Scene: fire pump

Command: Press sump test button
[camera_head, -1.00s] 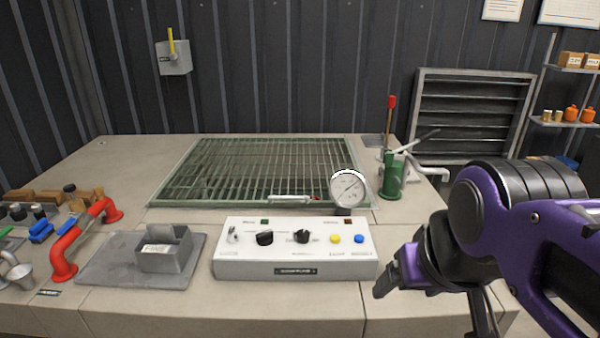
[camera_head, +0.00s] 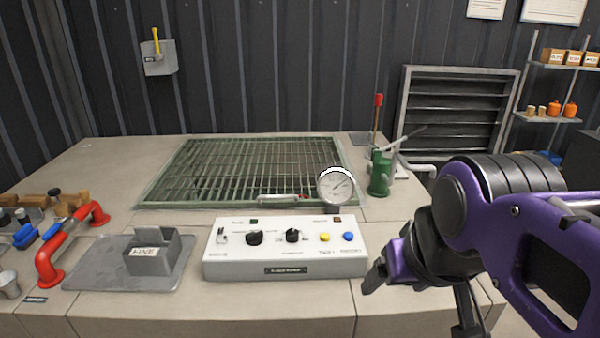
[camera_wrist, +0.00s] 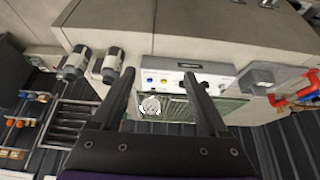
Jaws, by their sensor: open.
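A white control box (camera_head: 285,263) stands at the front of the bench. It has two black knobs, a toggle at the left, a yellow button (camera_head: 324,237) and a blue button (camera_head: 348,236) at the right. The labels under the buttons are hard to read; one seems to say TEST. In the wrist view the box (camera_wrist: 205,67) shows upside down between my fingers. My gripper (camera_head: 372,284) is to the right of the box, apart from it. In the wrist view my gripper (camera_wrist: 160,78) is open with nothing between its fingers.
A round gauge (camera_head: 336,188) stands just behind the box, before a green grate (camera_head: 250,170). A green hand pump (camera_head: 381,175) is at the back right. A red pipe handle (camera_head: 66,243) and a grey bin (camera_head: 150,258) on a tray lie left.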

